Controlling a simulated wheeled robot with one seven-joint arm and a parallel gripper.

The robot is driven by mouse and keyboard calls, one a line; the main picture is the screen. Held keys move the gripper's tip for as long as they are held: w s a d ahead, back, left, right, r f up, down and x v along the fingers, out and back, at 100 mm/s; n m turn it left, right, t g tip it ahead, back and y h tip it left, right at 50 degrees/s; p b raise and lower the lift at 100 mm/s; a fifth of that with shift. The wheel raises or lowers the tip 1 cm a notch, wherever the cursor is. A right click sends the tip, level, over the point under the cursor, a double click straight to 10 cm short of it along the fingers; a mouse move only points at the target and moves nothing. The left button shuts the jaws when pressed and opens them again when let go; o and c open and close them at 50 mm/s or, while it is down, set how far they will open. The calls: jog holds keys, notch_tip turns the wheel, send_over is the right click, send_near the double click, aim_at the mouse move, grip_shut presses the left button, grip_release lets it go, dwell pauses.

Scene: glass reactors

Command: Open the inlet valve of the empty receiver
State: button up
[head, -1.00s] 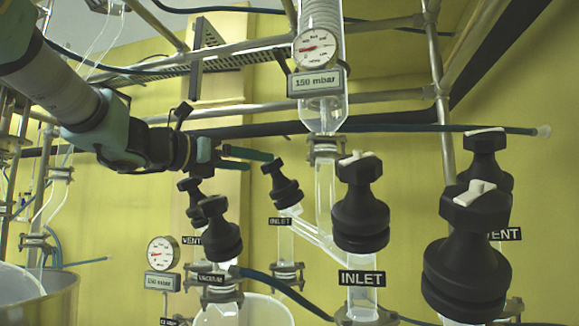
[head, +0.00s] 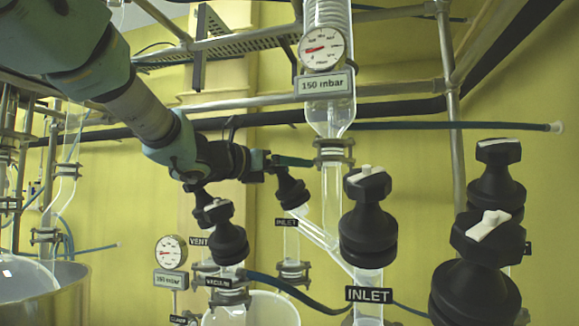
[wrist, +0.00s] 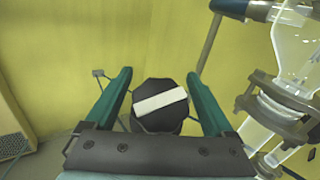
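Two black valves carry INLET labels. The farther INLET valve (head: 292,190) is at the centre with its label (head: 286,222) below it; the nearer INLET valve (head: 367,228) stands right of it, over its own label (head: 368,295). My gripper (head: 292,161) is at the top of the farther valve. In the wrist view my gripper (wrist: 160,75) is open, with a teal finger on each side of a black knob (wrist: 160,120) with a slightly tilted white bar (wrist: 160,101). The fingers look apart from the knob. The receivers are mostly hidden or cut off, so their contents cannot be told.
A black VACUUM valve (head: 226,240) and a VENT label (head: 199,241) are close left. Other black valves (head: 475,280) stand at the right. A glass column with a 150 mbar gauge (head: 321,48) rises beside my gripper. Metal pipes (head: 240,108) cross behind.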

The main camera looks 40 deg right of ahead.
jog(key=c, duration=1.2)
jog(key=shift+c, duration=0.2)
jog(key=shift+f+n+b, duration=0.1)
jog(key=shift+n+b, duration=0.2)
jog(key=shift+b, duration=0.15)
jog(key=shift+w+n+t+b, duration=0.1)
jog(key=shift+n+t+b, duration=0.5)
jog(key=shift+t+b, duration=0.2)
jog(key=n+t+y+b, duration=0.1)
jog(key=n+t, duration=0.1)
jog(key=n+t+b, duration=0.1)
jog(key=n+t, duration=0.1)
jog(key=shift+w+a+y, duration=0.1)
jog(key=shift+w+y, duration=0.3)
jog(key=n+t+y, duration=0.1)
jog(key=n, duration=0.1)
jog(key=w+n+t+y+b, duration=0.1)
jog(key=n+t+y, duration=0.1)
jog(key=n, duration=0.1)
jog(key=shift+a+t, duration=0.2)
jog(key=shift+t, duration=0.1)
jog(key=shift+w+a+f+n+t+y+p, duration=0.15)
jog(key=shift+n+t+y, duration=0.2)
jog(key=shift+n+y, duration=0.3)
jog(key=shift+s+a+f+n+t+y+p, duration=0.15)
jog(key=shift+n+t+y, duration=0.25)
jog(key=shift+n, duration=0.35)
jog(key=shift+w+r+y, duration=0.1)
jog(key=shift+w+y, duration=0.05)
jog(key=shift+y, duration=0.1)
